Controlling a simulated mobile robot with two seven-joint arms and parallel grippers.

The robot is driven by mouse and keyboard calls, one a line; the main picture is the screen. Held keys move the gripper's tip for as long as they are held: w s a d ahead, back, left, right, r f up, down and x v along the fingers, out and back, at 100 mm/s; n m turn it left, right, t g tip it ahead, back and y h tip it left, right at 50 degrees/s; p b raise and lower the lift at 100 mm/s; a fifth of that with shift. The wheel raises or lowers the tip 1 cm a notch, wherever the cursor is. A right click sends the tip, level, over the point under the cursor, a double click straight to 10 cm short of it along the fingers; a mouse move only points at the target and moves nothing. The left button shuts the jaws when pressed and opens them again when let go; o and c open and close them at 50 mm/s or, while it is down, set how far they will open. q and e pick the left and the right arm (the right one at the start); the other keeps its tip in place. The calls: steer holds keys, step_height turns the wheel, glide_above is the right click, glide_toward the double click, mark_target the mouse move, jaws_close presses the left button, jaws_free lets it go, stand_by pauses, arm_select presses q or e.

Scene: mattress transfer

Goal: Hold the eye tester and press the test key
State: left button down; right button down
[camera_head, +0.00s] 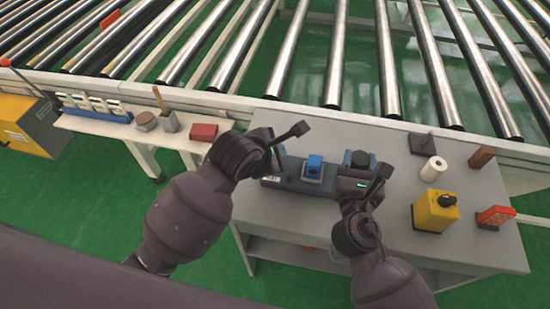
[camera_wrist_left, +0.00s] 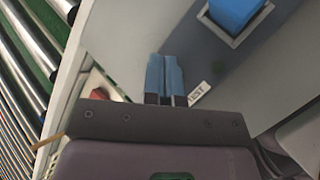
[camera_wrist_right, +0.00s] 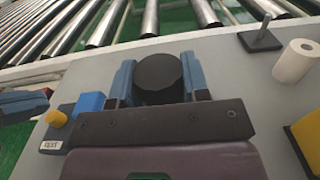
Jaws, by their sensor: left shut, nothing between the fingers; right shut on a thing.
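The eye tester (camera_head: 288,184) is a long blue-grey device on the grey table, with a blue block (camera_head: 314,166) in its middle and a black round part (camera_head: 357,157) at its right end. My right gripper (camera_wrist_right: 160,82) is shut on the black round part, one finger on each side. My left gripper (camera_wrist_left: 164,78) is shut and empty over the tester's left end, close to the white TEST label (camera_wrist_left: 198,93). A yellow key (camera_wrist_right: 56,118) shows beside that label in the right wrist view. In the left wrist view the key is hidden; contact cannot be told.
A roller conveyor (camera_head: 335,60) runs behind. A side bench (camera_head: 90,127) with small items is at left.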

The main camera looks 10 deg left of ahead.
arm_select(q)
steer(key=shift+f, duration=1.2)
arm_select(e)
steer(key=shift+r, duration=0.1)
stand_by(1.1)
arm_select(q)
steer(key=shift+r, duration=1.35)
steer(key=shift+r, duration=2.5)
arm_select(e)
steer(key=c, duration=0.5)
jaws_free()
steer(key=shift+s, duration=0.1)
